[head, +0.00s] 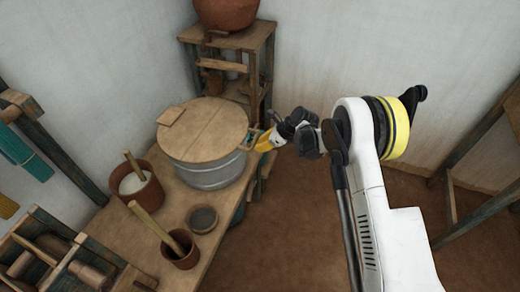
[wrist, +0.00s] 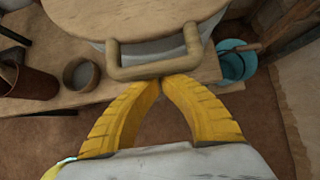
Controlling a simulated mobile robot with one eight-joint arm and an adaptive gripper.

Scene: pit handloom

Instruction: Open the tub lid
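The tub (head: 208,172) is a grey round vessel on the wooden bench. Its round wooden lid (head: 207,130) lies flat on top, shut. In the wrist view the lid (wrist: 130,15) fills the top, with a wooden bar handle (wrist: 150,71) on its near edge. My gripper (head: 261,143) is at the right side of the tub, by the handle. In the wrist view its two yellow fingers (wrist: 160,84) meet at the tips, with nothing visible between them. The tips lie at the handle's lower edge; I cannot tell whether they touch it.
On the bench (head: 150,240) stand a pot of white stuff (head: 136,186), a brown pot with a stick (head: 180,250) and a small bowl (head: 202,219). A shelf stand (head: 232,42) is behind the tub. A blue bucket (wrist: 236,62) is on the floor at right.

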